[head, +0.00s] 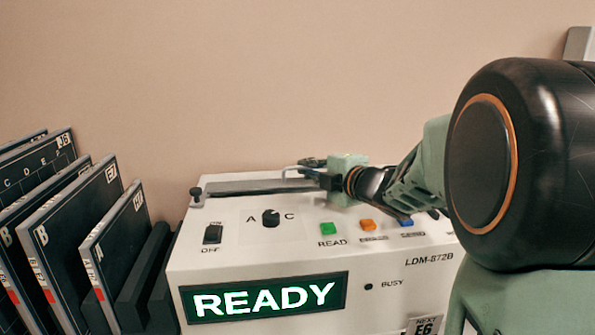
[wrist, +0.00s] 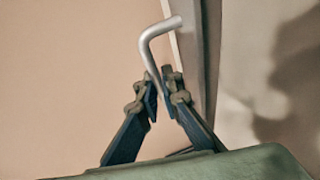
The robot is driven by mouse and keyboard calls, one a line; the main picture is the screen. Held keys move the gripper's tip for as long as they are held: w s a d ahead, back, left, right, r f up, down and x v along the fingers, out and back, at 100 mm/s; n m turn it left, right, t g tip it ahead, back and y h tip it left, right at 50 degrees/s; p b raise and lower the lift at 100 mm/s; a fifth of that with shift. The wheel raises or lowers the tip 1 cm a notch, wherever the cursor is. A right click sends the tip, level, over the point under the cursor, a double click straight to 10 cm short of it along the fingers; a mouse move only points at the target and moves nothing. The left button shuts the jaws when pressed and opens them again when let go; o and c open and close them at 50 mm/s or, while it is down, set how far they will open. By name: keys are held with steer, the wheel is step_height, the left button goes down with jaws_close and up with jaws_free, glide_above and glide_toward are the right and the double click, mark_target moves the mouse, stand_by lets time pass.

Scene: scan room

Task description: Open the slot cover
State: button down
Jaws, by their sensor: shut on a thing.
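The slot cover (head: 245,187) is a long grey strip on top of the white machine (head: 200,235), toward its back. It appears to lie flat over the slot. A thin bent metal handle (head: 287,169) rises at the cover's right part. My gripper (head: 308,169) reaches in from the right and is at the handle. In the wrist view, my gripper (wrist: 163,88) has its two dark fingertips closed around the lower end of the bent handle (wrist: 147,48). The grey cover edge (wrist: 209,60) runs just beside them. My gripper hides the cover's right end in the head view.
A rack (head: 145,275) of dark cassettes (head: 75,230) stands close on the left. The wall is behind.

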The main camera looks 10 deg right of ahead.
steer(key=w, duration=0.4)
steer(key=shift+w+p, duration=0.3)
steer(key=shift+w, duration=0.05)
steer(key=c, duration=2.4)
jaws_free()
steer(key=v, duration=1.2)
